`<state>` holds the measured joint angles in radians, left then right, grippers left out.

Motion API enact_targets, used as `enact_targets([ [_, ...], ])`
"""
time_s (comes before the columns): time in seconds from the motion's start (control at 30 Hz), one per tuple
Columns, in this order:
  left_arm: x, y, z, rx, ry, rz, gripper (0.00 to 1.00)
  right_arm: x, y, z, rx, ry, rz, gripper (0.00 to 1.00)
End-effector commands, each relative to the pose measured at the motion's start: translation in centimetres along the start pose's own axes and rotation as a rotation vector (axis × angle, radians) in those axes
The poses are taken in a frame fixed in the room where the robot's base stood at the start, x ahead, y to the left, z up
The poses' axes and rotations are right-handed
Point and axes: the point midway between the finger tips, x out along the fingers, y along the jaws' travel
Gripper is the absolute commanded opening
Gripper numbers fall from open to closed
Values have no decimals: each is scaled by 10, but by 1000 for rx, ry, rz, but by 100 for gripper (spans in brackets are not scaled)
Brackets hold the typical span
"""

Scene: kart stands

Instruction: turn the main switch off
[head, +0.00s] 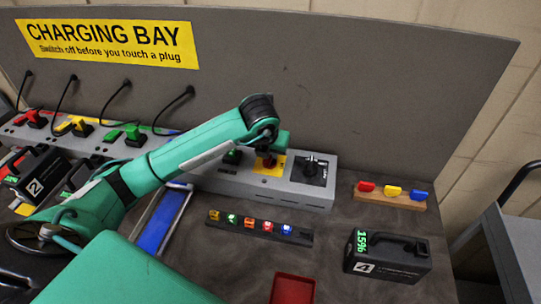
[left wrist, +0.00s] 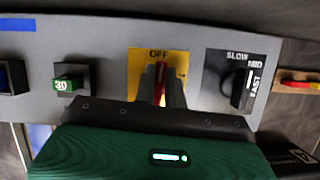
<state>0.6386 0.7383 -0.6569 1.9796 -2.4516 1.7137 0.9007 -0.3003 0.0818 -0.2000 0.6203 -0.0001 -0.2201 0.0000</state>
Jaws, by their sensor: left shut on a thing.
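The main switch is a red handle (head: 266,161) on a yellow plate (head: 262,171) on the grey control box (head: 303,198). In the left wrist view the red handle (left wrist: 160,78) stands about upright, its top just under the word OFF on the yellow plate (left wrist: 137,66). My left gripper (head: 270,152) is at the switch and shut on the handle; its fingers (left wrist: 161,92) lie on both sides of it. The lower part of the handle and plate is hidden by the gripper. My right gripper is not in view.
A black speed knob (head: 312,165) marked SLOW, MID and FAST sits right of the switch; a green button (left wrist: 66,84) sits left. In front are a rack of coloured tags (head: 262,227), a battery (head: 387,255) marked 4 and a red tray (head: 293,289). A grey wall panel (head: 330,80) stands behind.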

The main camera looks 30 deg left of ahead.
Motion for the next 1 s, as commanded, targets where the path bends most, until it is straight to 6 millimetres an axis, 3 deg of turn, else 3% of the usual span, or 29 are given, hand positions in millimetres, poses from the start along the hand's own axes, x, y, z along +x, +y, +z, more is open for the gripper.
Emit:
enact_targets([
  [0.77,-2,1,2,-101,-5,41,0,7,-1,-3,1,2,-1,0],
  [0.8,-2,1,2,-101,-5,41,16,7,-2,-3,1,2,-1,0],
  [0.9,-2,1,2,-100,-4,40,34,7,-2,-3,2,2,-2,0],
  [1.0,-1,1,1,-99,-3,40,34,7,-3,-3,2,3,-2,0],
])
